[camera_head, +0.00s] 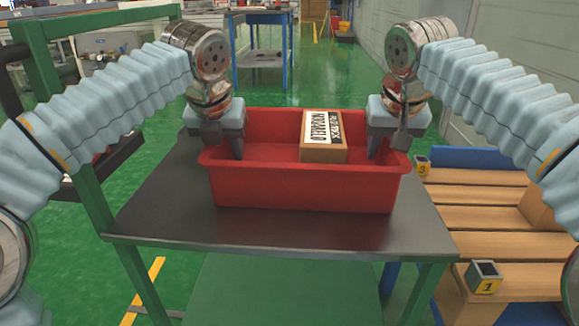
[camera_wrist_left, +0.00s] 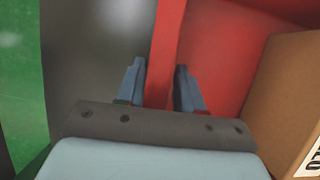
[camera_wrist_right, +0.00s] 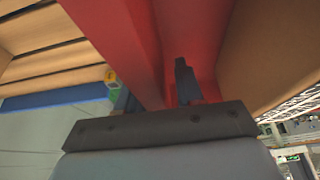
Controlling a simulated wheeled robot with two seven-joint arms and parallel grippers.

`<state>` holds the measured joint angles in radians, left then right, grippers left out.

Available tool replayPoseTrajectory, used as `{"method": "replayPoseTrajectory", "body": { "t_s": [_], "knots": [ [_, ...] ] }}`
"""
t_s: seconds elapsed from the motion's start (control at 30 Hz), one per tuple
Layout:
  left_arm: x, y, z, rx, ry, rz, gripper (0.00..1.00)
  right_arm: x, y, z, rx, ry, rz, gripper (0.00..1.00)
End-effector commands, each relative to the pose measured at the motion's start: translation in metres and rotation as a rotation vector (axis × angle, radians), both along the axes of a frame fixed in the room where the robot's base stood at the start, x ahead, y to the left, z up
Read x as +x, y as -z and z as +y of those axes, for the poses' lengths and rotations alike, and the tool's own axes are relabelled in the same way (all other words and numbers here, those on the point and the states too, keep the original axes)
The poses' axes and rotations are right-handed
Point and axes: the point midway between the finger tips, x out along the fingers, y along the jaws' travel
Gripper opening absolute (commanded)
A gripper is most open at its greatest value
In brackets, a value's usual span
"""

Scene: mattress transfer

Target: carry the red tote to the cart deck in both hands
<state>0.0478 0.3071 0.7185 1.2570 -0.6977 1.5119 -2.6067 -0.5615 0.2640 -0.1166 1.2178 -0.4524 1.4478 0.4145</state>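The red tote (camera_head: 300,187) stands on the dark tabletop (camera_head: 160,215) of a green-legged table. A brown labelled box (camera_head: 322,152) sits inside it, toward the right. My left gripper (camera_head: 224,148) is shut on the tote's left wall; in the left wrist view its fingers (camera_wrist_left: 158,88) lie on both sides of the red wall (camera_wrist_left: 166,40). My right gripper (camera_head: 386,146) is at the right wall, one finger inside and one outside. In the right wrist view (camera_wrist_right: 155,90) the outer finger is mostly hidden behind the red wall. I cannot tell which surface is the cart deck.
A slatted wooden platform (camera_head: 475,200) with a blue edge lies low at the right. Small dark blocks marked 3 (camera_head: 422,165) and 1 (camera_head: 483,277) sit on it. A green frame (camera_head: 80,150) stands at the left. A blue-legged table (camera_head: 258,60) stands behind, with open green floor around it.

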Motion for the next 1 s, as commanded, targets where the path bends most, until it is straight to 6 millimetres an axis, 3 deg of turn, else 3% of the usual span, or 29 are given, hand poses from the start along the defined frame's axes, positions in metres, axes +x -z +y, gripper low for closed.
{"method": "replayPoseTrajectory", "body": {
  "t_s": [0.17,0.27,0.7,0.87,1.0],
  "knots": [
    [-0.001,-0.003,-0.001,-0.001,0.001,0.0,0.36,0.0,-0.001,0.001,0.001,-0.001,0.0,0.36],
    [-0.005,-0.014,-0.001,-0.002,0.002,-0.003,0.36,0.0,-0.003,0.001,0.001,-0.001,0.0,0.36],
    [-0.039,-0.097,-0.001,-0.002,0.002,-0.004,0.36,0.0,-0.004,0.001,0.001,-0.001,0.0,0.36],
    [-0.045,-0.109,0.0,-0.001,0.001,-0.001,0.36,0.0,-0.005,0.001,0.001,-0.003,0.0,0.36],
    [-0.046,-0.111,0.001,0.0,0.0,0.0,0.36,-0.005,-0.018,0.002,0.002,-0.003,-0.003,0.36]
  ]
}}
